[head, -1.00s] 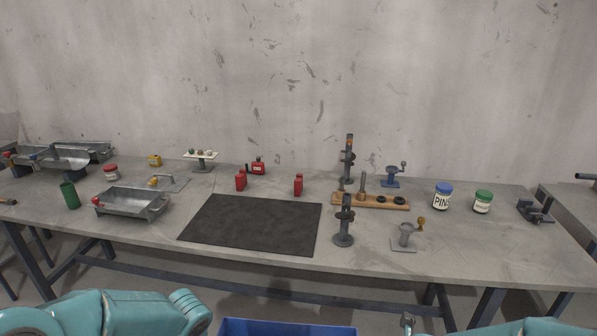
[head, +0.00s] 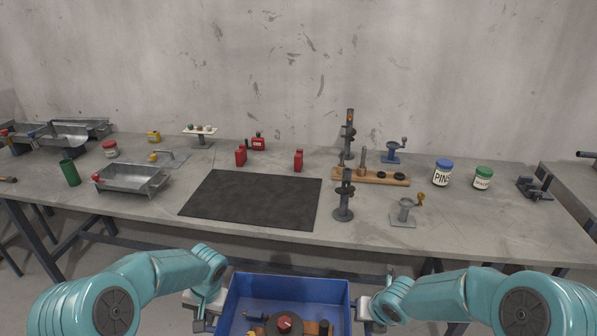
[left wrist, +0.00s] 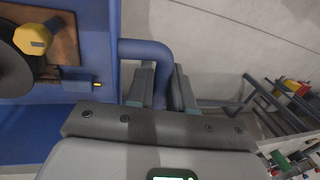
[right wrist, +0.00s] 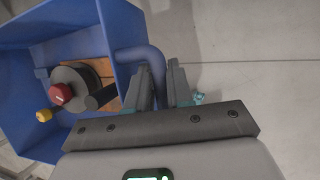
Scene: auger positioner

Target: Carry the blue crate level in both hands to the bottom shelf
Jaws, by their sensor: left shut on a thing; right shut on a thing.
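The blue crate (head: 290,283) is at the bottom middle of the head view, in front of the workbench, held between my two arms. A device with a wooden base, a dark round part and a red knob (head: 284,323) lies inside it. My left gripper (left wrist: 160,88) is shut on the crate's blue side handle (left wrist: 146,50). My right gripper (right wrist: 160,88) is shut on the opposite handle (right wrist: 140,55). In the head view the crate's rim looks about level. Its bottom edge is cut off by the frame. No bottom shelf can be made out.
The grey workbench (head: 370,222) spans the view, with a dark mat (head: 253,199) in its middle. A metal tray (head: 130,179), red bottles, jars (head: 442,172) and stands sit on it. Bench legs and a lower rail (head: 270,247) lie beyond the crate.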

